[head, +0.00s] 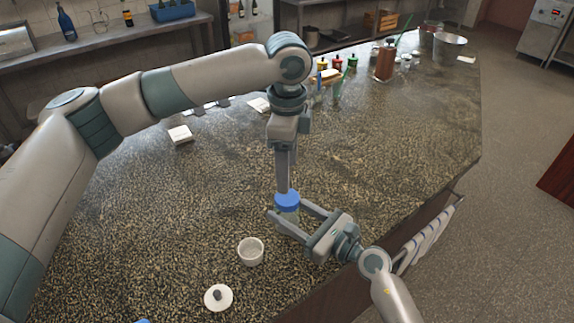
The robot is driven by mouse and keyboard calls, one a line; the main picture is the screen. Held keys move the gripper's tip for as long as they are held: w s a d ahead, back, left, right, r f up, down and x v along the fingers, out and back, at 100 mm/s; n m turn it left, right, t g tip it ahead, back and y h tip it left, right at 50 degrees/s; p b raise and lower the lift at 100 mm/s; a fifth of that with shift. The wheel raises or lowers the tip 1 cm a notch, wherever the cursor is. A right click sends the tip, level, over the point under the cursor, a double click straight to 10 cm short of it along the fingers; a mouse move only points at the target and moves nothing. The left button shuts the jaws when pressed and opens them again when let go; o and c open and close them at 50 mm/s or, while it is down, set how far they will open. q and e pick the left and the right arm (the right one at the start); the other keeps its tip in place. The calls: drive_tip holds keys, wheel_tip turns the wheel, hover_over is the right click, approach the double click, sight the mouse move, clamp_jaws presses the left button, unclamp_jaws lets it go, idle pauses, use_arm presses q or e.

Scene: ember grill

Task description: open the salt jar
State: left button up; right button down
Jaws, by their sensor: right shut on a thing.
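The salt jar, a small jar with a blue lid (287,199), stands on the speckled counter in the middle of the head view. Its lid is on, and its body (289,215) is partly hidden by my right gripper. My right gripper (288,219) comes in from the lower right and is shut on the jar's body, a finger on either side. My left gripper (283,190) points straight down from above, its fingertips at the top of the blue lid. Its fingers show edge-on, so I cannot tell whether they are open or shut or gripping the lid.
A small white box (180,135) is further left. Bottles and containers crowd the far end. The counter's right edge runs near my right arm.

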sight(287, 197)
use_arm(q)
drive_tip(key=m, duration=1.1)
drive_tip(key=shift+m, duration=0.3)
drive_tip(key=m, duration=1)
drive_tip(key=shift+f, duration=0.1)
drive_tip(key=shift+f, duration=3.9)
